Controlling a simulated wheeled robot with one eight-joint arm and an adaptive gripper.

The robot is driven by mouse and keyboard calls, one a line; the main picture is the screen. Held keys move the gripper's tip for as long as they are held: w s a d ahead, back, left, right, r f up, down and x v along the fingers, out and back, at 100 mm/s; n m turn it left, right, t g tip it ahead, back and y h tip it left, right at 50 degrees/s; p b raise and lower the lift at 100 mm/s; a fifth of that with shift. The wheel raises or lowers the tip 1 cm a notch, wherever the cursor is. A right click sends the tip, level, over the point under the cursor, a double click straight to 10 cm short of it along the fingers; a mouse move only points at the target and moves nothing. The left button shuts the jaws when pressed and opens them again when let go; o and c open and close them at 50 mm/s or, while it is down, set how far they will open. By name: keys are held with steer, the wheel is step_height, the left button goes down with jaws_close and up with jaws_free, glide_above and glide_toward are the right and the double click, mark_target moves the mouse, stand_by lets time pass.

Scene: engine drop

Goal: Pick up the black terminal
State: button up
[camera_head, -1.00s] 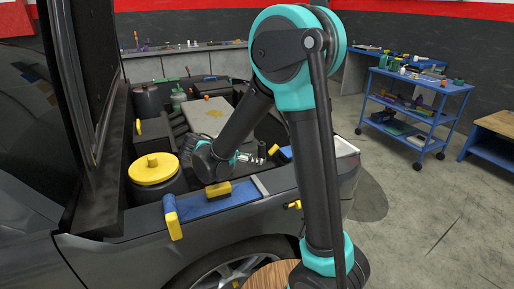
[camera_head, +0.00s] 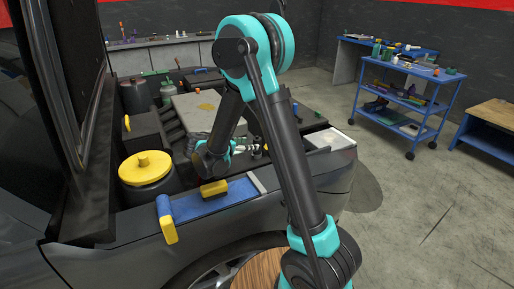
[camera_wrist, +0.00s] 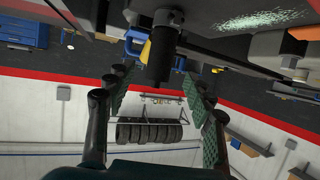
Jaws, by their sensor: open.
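A black cylinder that looks like the black terminal (camera_wrist: 158,58) shows at the top middle of the wrist view. Its free end points toward my gripper (camera_wrist: 156,84), between the two spread fingers. The gripper is open and holds nothing; I cannot tell whether the cylinder's end is inside the jaws. The terminal is small and hard to make out there, partly hidden by my arm.
The engine bay holds a grey box (camera_head: 200,108) and a yellow-capped reservoir (camera_head: 147,168). A blue cart (camera_head: 410,95) stands at right on open floor.

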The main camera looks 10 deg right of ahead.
mark_target(254, 143)
steer(key=shift+x, duration=2.95)
steer(key=shift+r, duration=0.15)
steer(key=shift+c, duration=0.3)
jaws_close()
